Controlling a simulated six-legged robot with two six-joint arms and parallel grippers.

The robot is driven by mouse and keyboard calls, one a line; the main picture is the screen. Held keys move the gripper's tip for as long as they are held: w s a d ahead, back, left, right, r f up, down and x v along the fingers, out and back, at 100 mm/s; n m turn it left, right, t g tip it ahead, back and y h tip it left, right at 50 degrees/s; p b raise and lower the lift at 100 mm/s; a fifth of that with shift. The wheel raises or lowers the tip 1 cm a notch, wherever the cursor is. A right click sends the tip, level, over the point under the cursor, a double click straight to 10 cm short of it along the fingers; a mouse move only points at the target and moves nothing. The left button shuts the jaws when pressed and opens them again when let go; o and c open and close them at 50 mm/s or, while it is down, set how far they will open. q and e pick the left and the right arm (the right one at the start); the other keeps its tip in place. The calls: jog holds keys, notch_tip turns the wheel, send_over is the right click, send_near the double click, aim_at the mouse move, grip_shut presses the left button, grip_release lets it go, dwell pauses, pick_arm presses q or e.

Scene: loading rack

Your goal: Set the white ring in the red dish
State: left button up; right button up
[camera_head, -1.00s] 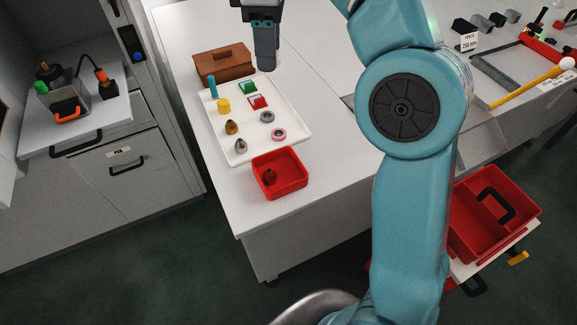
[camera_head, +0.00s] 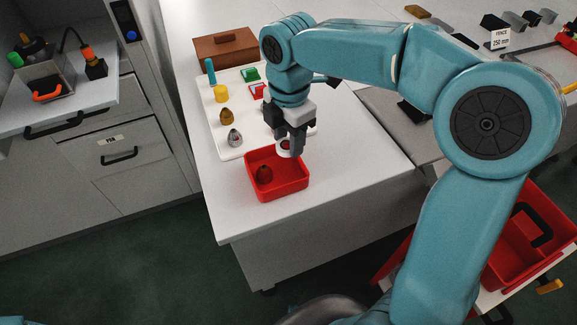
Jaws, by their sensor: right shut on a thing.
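The white ring (camera_head: 284,147) is held in the fingertips of my right gripper (camera_head: 290,149), which is shut on it. The fingers partly hide it. The gripper points down, with the ring over the back part of the red dish (camera_head: 290,187). The ring appears to be near rim height; I cannot tell whether it touches the dish. My left gripper is not in view.
A white tray (camera_head: 233,152) lies behind the dish with a blue cylinder (camera_head: 210,71), a yellow cylinder (camera_head: 221,93) and other small pieces, some hidden by my right arm. A brown box (camera_head: 226,50) stands behind it. The table right of the dish is clear.

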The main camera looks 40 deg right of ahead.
aim_at(288, 174)
notch_tip(288, 174, down, 8)
jog(key=shift+s+f, duration=0.1)
jog(key=shift+w+f+b, duration=0.2)
jog(key=shift+f+b, duration=0.1)
jog(key=shift+f, duration=0.15)
jog(key=shift+s, duration=0.1)
jog(key=shift+f, duration=0.2)
jog(key=o, duration=0.8)
jog(key=shift+c, duration=0.2)
jog(key=shift+r, duration=0.15)
